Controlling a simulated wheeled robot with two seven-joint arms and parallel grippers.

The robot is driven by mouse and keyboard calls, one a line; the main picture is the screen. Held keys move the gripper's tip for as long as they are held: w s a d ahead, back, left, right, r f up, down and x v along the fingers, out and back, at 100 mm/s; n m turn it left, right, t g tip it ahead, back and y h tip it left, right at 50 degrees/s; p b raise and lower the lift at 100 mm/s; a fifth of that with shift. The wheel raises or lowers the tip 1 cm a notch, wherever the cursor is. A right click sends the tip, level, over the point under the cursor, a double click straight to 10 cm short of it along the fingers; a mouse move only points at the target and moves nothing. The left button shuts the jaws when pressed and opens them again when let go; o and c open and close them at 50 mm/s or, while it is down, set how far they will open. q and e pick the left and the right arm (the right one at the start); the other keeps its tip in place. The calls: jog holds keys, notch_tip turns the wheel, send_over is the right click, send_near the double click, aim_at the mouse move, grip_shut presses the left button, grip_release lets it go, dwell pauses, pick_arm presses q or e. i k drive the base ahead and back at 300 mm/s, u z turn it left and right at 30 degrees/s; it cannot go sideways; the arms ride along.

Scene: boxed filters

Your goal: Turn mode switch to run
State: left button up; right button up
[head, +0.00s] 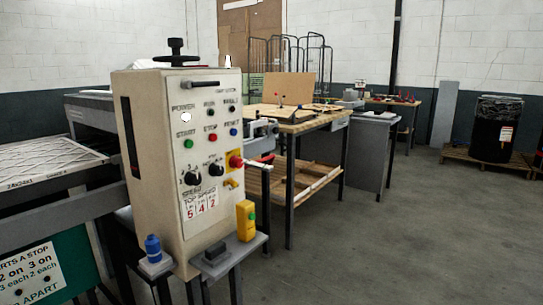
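A cream control cabinet (155,140) stands left of centre with its labelled panel facing me. Two black rotary knobs sit low on the panel: a left knob (191,178) above the speed label, and a right knob (216,169) with small lettering over it. I cannot tell for sure which is the mode switch, nor read its pointer position. A white power lamp (186,117) is at the upper left of the panel. Green (189,144), red (213,138) and blue (233,132) buttons sit in a row above the knobs. Neither of my grippers is in view.
A red emergency button on yellow (236,162) sits right of the knobs. A workbench (310,124) stands behind. The floor (400,235) at right is clear.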

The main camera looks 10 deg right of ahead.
aim_at(215, 169)
jog(key=u, duration=0.45)
jog(key=i, duration=1.05)
jog(key=u, duration=0.05)
